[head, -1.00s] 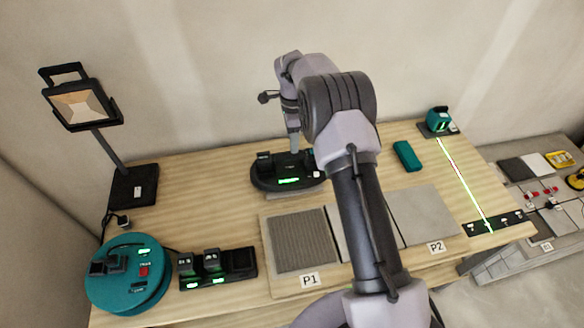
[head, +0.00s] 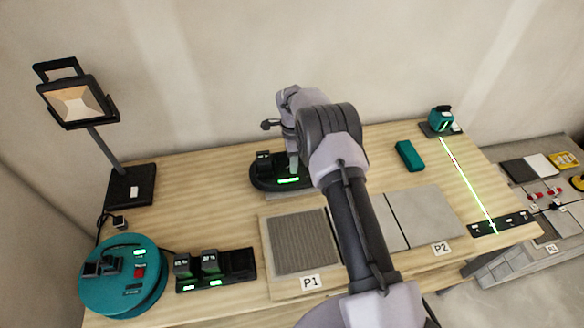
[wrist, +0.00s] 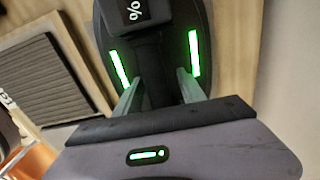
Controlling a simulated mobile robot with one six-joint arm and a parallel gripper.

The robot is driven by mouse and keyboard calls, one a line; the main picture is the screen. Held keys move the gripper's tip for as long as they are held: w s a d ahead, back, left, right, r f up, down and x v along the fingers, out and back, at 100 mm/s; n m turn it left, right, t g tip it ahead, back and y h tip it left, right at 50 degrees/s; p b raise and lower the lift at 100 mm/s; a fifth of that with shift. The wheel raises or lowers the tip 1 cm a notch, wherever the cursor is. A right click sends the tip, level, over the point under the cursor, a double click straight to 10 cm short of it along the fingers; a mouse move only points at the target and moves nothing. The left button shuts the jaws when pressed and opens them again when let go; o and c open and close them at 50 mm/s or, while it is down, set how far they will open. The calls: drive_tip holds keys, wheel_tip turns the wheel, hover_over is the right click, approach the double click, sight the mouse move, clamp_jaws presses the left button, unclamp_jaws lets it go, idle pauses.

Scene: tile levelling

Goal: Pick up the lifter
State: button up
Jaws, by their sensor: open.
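The lifter appears to be the black oval device (head: 262,183) with green lit strips at the back middle of the table. In the wrist view its dark body (wrist: 203,45) fills the upper middle, with a percent display and two green bars. My gripper (head: 293,170) is over it, pointing down. In the wrist view my open gripper (wrist: 160,88) has its two pale fingers on either side of the device's dark central bar. Nothing shows as clamped. I cannot tell whether the fingers touch it. My arm hides its right part in the head view.
A ribbed panel (head: 300,243) by the P1 label and grey tiles (head: 424,215) by P2 lie in front. A teal reel (head: 120,278) and black charger (head: 238,264) stand front left, a work lamp (head: 132,187) back left. A teal block (head: 409,156) and laser unit (head: 440,121) stand right.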

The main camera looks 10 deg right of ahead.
drive_tip(key=shift+f+b, duration=0.25)
drive_tip(key=shift+b, duration=0.2)
idle(0.4)
clamp_jaws()
drive_tip(key=shift+r, duration=0.1)
